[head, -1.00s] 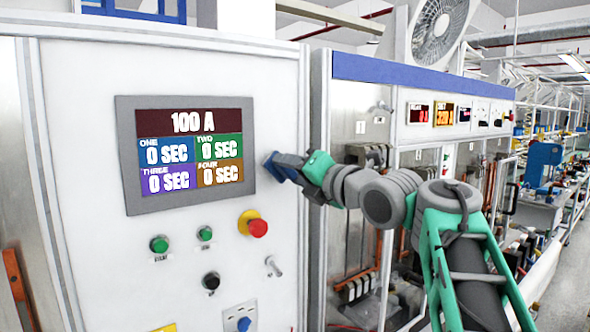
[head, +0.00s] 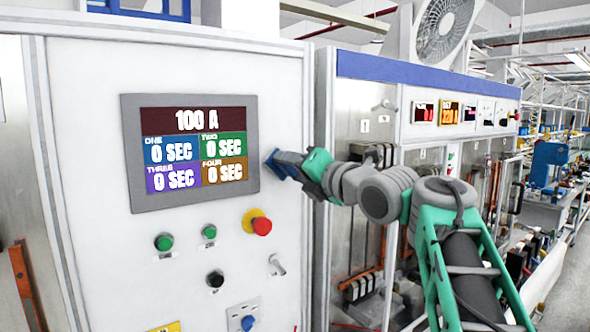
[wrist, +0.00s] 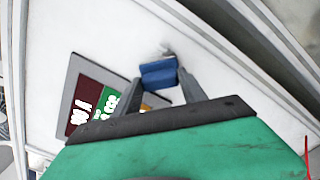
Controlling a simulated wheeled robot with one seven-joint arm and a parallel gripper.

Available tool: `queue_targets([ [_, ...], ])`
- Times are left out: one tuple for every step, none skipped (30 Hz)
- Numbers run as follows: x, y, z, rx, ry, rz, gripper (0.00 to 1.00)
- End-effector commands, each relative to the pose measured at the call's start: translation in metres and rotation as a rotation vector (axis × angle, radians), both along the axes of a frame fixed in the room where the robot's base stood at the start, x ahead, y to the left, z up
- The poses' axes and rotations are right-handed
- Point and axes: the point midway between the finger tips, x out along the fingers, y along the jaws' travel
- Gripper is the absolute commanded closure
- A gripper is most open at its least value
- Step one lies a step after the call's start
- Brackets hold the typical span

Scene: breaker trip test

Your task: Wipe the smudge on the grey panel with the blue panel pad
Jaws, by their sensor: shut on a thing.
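My gripper (head: 287,163) is shut on the blue panel pad (head: 277,166), just right of the display at the light grey panel (head: 90,265). In the wrist view, the pad (wrist: 158,72) sits between the two dark fingers, close to the panel face. I cannot tell for sure whether it touches. A small grey smudge (wrist: 166,50) shows on the panel just beyond the pad's edge in the wrist view. In the head view the smudge cannot be made out; the pad and gripper may cover it.
The grey-framed display (head: 127,150) is left of the pad. A red knob on a yellow base (head: 261,226), green buttons (head: 164,242), a black knob (head: 215,279) and a small metal switch (head: 277,265) are below. The cabinet's right edge (head: 307,110) is close to the gripper.

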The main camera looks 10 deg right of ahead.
Motion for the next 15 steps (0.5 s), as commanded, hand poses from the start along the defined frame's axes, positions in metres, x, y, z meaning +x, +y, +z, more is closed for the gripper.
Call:
queue_targets([
  [0.001,0.001,0.000,0.000,-0.001,0.001,1.00],
  [0.002,0.001,0.000,0.000,-0.001,0.001,1.00],
  [0.002,0.001,0.000,0.000,0.000,0.001,1.00],
  [0.003,0.001,0.000,0.000,-0.001,0.001,1.00],
  [0.002,0.001,0.000,0.000,0.000,0.000,1.00],
  [0.003,0.000,0.000,0.000,0.000,0.000,1.00],
  [0.003,-0.001,0.000,0.000,0.000,0.000,1.00],
  [0.004,-0.002,0.000,0.000,0.000,-0.001,1.00],
  [0.005,-0.005,0.000,0.000,0.000,-0.001,1.00],
  [0.005,-0.008,0.000,0.000,0.000,-0.001,1.00],
  [0.006,-0.011,0.000,-0.001,-0.001,-0.002,1.00],
  [0.008,-0.015,-0.001,0.000,0.000,-0.003,1.00],
  [0.009,-0.018,-0.001,0.000,0.000,-0.003,1.00],
  [0.010,-0.021,0.000,-0.001,-0.001,-0.002,1.00],
  [0.011,-0.025,0.000,-0.001,-0.001,-0.002,1.00],
])
